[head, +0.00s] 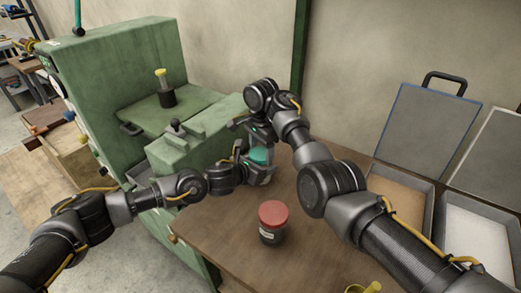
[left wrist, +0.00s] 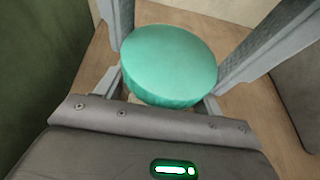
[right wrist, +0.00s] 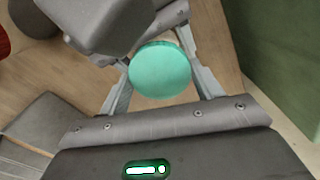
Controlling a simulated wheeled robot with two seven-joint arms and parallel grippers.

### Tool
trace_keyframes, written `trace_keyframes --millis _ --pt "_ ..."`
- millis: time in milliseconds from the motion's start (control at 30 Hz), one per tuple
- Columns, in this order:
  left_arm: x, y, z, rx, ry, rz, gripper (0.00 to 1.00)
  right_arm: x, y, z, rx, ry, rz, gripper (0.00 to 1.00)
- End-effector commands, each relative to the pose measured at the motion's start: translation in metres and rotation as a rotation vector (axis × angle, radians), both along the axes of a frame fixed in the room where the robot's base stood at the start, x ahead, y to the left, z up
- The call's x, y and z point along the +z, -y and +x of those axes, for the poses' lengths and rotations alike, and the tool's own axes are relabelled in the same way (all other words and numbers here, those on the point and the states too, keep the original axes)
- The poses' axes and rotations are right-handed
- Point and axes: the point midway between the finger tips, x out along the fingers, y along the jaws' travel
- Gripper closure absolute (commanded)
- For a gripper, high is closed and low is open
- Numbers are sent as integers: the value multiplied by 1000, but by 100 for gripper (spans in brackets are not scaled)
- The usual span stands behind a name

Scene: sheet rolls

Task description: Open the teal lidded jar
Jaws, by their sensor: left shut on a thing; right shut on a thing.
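The teal lidded jar (head: 264,177) stands upright on the brown table, next to the green machine, with its round teal lid (head: 260,155) on top. The lid fills the middle of the left wrist view (left wrist: 168,62) and of the right wrist view (right wrist: 160,70). My left gripper (head: 252,171) comes in from the left, low beside the jar, and is shut on the jar body. My right gripper (head: 255,147) reaches in from above and behind, shut on the lid with a finger on either side. The jar body is mostly hidden by the grippers and lid.
A dark jar with a red lid (head: 272,215) stands in front on the table. Open grey bins (head: 437,190) line the right side. The green machine (head: 110,75) rises close at left. A yellow item (head: 365,288) lies near the front edge.

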Motion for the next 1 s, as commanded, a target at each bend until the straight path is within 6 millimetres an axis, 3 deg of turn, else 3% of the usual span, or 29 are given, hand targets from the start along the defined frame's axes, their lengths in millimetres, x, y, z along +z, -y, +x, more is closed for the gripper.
trace_keyframes --millis 400,767,800,933,1000 --pt "0 1 -1 -2 0 0 96 1 0 1 760 1 1 63" --pt "0 1 -1 -3 0 0 96 1 1 1 832 2 1 63" --pt "0 1 -1 -3 0 0 96 1 1 1 831 2 1 33" --pt "0 1 -1 -3 0 0 96 1 1 1 831 2 1 16" --pt "0 1 -1 -3 0 0 96 1 1 1 831 1 1 14"
